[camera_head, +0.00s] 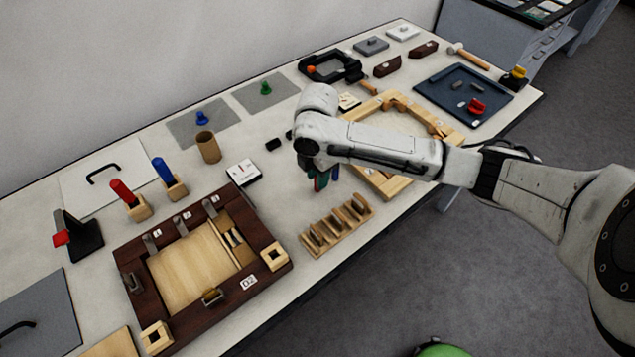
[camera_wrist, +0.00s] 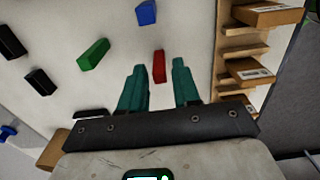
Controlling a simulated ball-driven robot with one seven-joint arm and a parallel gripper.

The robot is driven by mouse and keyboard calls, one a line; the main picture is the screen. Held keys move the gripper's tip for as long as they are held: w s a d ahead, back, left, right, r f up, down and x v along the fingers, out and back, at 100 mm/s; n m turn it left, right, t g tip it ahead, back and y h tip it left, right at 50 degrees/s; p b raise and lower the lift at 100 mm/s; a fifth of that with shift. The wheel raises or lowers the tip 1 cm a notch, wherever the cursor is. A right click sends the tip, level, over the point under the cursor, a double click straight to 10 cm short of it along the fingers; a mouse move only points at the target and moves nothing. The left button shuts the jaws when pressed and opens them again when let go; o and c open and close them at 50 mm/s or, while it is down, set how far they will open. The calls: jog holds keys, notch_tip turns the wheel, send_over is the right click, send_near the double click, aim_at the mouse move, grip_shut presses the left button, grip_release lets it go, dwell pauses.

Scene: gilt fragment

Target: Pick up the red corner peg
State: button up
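A small red peg (camera_wrist: 159,66) lies on the pale tabletop in the wrist view. My gripper (camera_wrist: 158,68) is open, with its two teal fingers on either side of the red peg in the picture and gaps on both sides. I cannot tell how far the fingertips are above the table. A green peg (camera_wrist: 93,54) lies to the left and a blue peg (camera_wrist: 146,12) above.
Black blocks (camera_wrist: 41,81) lie left of the pegs. A slotted wooden rack (camera_head: 337,225) stands close to my gripper. A dark wooden frame box (camera_head: 135,322) is at left, a light wooden frame (camera_head: 388,187) at right.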

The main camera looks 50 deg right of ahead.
grip_shut()
jog(key=shift+r, duration=0.1)
